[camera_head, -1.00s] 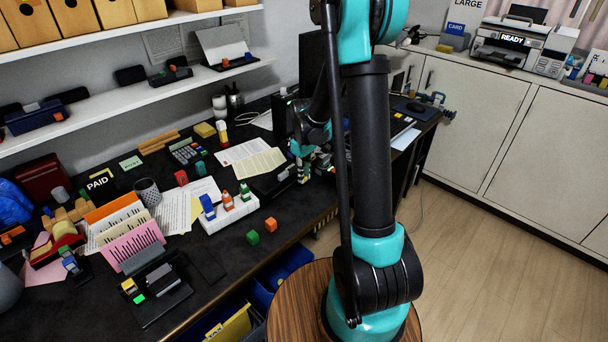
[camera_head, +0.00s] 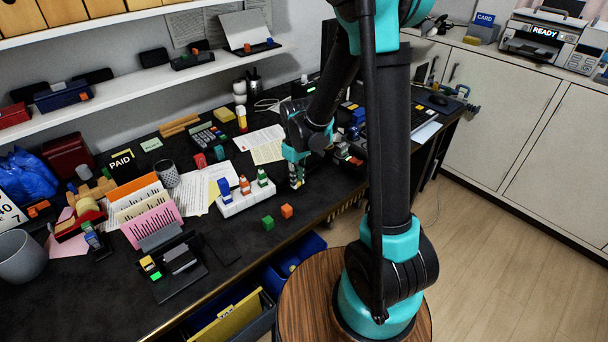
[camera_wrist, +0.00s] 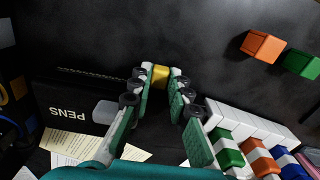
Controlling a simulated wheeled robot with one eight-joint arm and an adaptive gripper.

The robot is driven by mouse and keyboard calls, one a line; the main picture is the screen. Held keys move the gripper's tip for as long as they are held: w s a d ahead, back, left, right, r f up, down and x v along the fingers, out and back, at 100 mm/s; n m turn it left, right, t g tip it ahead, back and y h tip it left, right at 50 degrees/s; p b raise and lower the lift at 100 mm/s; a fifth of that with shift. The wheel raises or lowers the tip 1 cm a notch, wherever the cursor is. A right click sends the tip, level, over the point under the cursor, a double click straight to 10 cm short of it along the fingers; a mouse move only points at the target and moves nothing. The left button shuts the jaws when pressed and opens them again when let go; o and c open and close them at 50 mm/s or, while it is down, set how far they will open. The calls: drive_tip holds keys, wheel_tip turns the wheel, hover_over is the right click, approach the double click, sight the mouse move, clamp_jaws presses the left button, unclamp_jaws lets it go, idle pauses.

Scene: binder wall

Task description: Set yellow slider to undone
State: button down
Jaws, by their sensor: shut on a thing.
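My gripper (camera_wrist: 160,82) is shut on a small yellow piece (camera_wrist: 160,75) at its fingertips in the wrist view. I cannot tell whether this piece is the yellow slider. In the head view my gripper (camera_head: 297,183) is above the dark desk, to the right of the white board (camera_head: 232,208). The board carries blue, orange and green pieces; in the wrist view it (camera_wrist: 230,118) lies to the right of my fingers, apart from the held piece. No yellow piece shows on the visible part of the board. No "undone" mark is readable.
A green cube (camera_head: 267,222) and an orange cube (camera_head: 287,211) lie loose in front of the board. A dark PENS tray (camera_wrist: 75,112) is left of my fingers in the wrist view. A dark device (camera_head: 180,262) with yellow and green parts stands at the desk's front left.

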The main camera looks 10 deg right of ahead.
sight(298, 182)
drive_tip(key=c, duration=1.4)
unclamp_jaws()
drive_tip(key=shift+r, duration=0.1)
wheel_tip(298, 182, up, 12)
drive_tip(key=shift+d, duration=0.1)
drive_tip(key=s+d+f+m+t, duration=0.2)
drive_tip(key=s+d+f+m, duration=0.1)
drive_tip(key=s+d, duration=0.3)
drive_tip(key=s+d+f+m+t, duration=0.2)
drive_tip(key=s+d+f+m, duration=0.1)
drive_tip(key=s+d+m, duration=0.2)
drive_tip(key=s+d, duration=0.2)
drive_tip(key=s, duration=0.2)
drive_tip(key=shift+d+f, duration=0.3)
